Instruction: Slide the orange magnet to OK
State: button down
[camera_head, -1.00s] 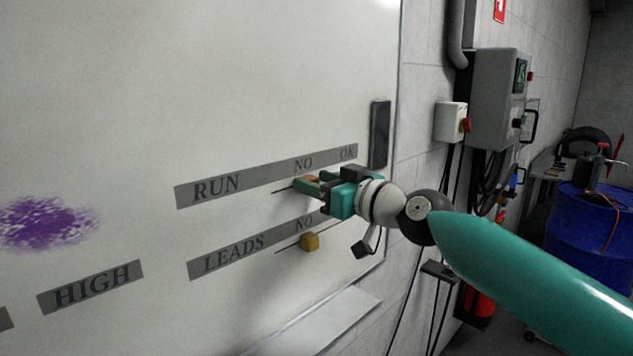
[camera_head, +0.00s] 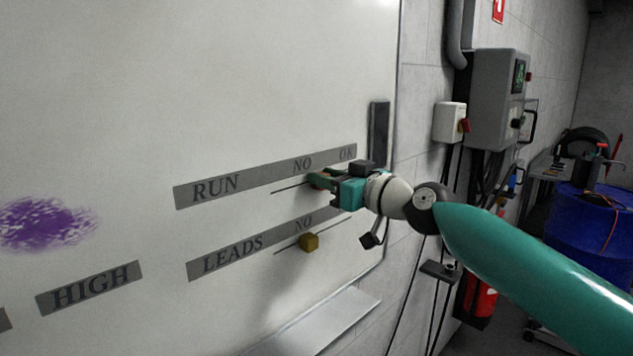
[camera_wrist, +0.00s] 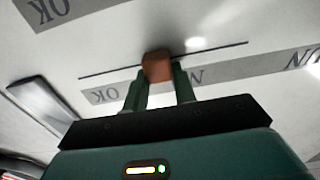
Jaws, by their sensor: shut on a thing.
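The orange magnet (camera_wrist: 157,66) sits on a thin dark line on the whiteboard, between the fingers of my gripper (camera_wrist: 160,82) in the wrist view. My gripper is shut on it. The wrist view is turned over: OK lies left of the magnet, and the partly hidden NO lies right. In the head view my gripper (camera_head: 320,180) is at the line below the RUN strip (camera_head: 265,177), just right of below NO and left of below OK (camera_head: 348,153). My fingers mostly hide the magnet there.
Below is the LEADS strip (camera_head: 235,253) with a yellow magnet (camera_head: 309,242) on its own line. A dark eraser-like block (camera_head: 379,134) is at the board's right edge. A tray (camera_head: 325,318) juts out along the bottom. Grey wall boxes stand further right.

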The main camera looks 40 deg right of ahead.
jog(key=d, duration=0.9)
jog(key=shift+d, duration=0.3)
jog(key=shift+w, duration=0.1)
jog(key=c, duration=1.2)
grip_release()
jog(key=shift+d, duration=0.15)
jog(key=shift+o, duration=0.4)
jog(key=s, duration=1.3)
jog(key=shift+s, duration=0.4)
